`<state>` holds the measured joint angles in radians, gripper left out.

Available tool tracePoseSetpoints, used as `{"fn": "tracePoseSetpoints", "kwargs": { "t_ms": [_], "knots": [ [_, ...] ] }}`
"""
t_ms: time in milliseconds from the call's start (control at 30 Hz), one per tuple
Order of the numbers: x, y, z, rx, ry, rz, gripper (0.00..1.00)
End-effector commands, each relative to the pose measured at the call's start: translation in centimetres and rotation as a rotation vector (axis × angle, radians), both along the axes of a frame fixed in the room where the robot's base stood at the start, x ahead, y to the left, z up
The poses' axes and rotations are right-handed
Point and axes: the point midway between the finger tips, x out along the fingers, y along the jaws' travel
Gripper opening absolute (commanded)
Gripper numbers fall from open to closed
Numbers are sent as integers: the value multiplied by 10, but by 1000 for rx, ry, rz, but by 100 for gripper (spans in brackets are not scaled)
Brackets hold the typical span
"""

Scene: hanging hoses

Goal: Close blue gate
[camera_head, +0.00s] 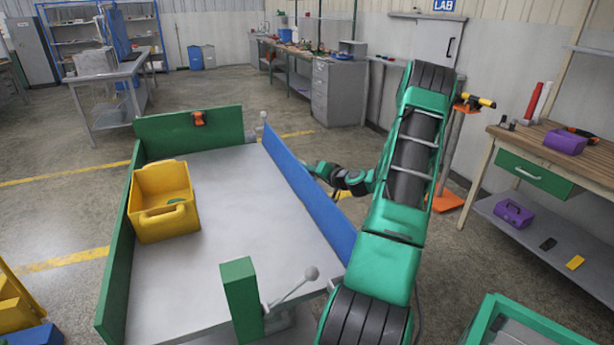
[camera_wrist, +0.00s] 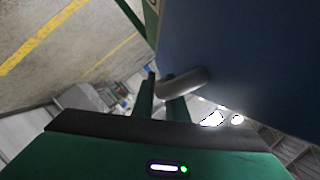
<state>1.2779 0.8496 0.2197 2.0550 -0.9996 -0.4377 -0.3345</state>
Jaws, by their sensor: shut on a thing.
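The blue gate (camera_head: 308,192) is the long right side panel of a flat grey cart bed (camera_head: 230,215). It stands raised along the bed's right edge; I cannot tell whether it is fully upright. In the wrist view the blue gate (camera_wrist: 245,60) fills the upper right, with a grey bar handle (camera_wrist: 188,82) on its face. My gripper (camera_wrist: 163,92) is shut on this handle. In the head view my gripper (camera_head: 314,168) is at the gate's outer side, and the handle is hard to make out there.
A yellow bin (camera_head: 163,208) sits on the bed at the left. A ball-ended lever (camera_head: 295,287) is by the green front post (camera_head: 241,300), and another lever (camera_head: 262,120) is at the far corner.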

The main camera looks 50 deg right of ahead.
Motion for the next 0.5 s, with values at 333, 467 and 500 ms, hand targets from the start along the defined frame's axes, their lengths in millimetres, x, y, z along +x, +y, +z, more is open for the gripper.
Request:
{"fn": "tracePoseSetpoints", "kwargs": {
  "t_ms": [333, 467, 500],
  "knots": [
    [6, 16, 8, -162, 78, 4, 0],
    [6, 18, 8, -190, 93, 5, 0],
    [6, 19, 8, -195, 97, 5, 0]
  ]
}}
